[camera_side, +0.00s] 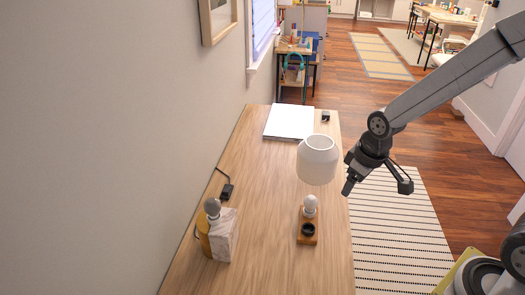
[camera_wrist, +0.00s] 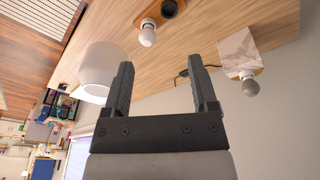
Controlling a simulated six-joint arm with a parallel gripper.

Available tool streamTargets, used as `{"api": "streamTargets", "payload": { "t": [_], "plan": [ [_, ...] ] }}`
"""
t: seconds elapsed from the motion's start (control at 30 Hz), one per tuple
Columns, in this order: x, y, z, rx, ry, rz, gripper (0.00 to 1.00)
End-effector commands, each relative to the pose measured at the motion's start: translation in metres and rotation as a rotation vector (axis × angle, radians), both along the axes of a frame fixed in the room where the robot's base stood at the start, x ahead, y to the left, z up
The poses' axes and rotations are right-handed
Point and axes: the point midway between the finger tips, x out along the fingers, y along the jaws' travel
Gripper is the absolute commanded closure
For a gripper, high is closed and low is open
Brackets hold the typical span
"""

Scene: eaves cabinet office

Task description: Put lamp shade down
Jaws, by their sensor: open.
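The white lamp shade (camera_side: 317,165) appears to stand upright on the desk near its right edge, with its open top showing. It also shows in the wrist view (camera_wrist: 98,68), left of my fingers. Just in front of it is a lamp with a wooden base (camera_side: 307,238), a bare bulb (camera_side: 310,203) and a dark round part (camera_side: 308,230). My gripper (camera_side: 376,187) is open and empty, to the right of the shade near the desk edge. In the wrist view my gripper (camera_wrist: 160,65) has nothing between its fingers, and the shade is apart from them.
A second lamp with a marble block (camera_side: 223,236) and bulb (camera_side: 212,208) stands at the desk's front left. A dark plug (camera_side: 227,191) with a cord lies near the wall. White papers (camera_side: 289,122) and a small black item (camera_side: 325,116) lie at the far end. The desk's middle (camera_side: 262,185) is clear.

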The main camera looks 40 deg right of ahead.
Motion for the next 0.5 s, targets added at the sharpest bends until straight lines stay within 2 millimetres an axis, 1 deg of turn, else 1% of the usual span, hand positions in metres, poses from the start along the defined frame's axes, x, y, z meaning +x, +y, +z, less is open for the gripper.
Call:
{"api": "streamTargets", "payload": {
  "t": [0.03, 0.1, 0.2, 0.33, 0.5],
  "plan": [
    [-0.012, 0.004, -0.001, 0.009, -0.007, -0.032, 0.25],
    [-0.026, 0.008, -0.003, 0.022, -0.015, -0.077, 0.25],
    [-0.039, 0.011, -0.005, 0.034, -0.024, -0.125, 0.25],
    [-0.048, 0.013, -0.007, 0.043, -0.028, -0.154, 0.25],
    [-0.049, 0.013, -0.007, 0.044, -0.028, -0.16, 0.25]
  ]
}}
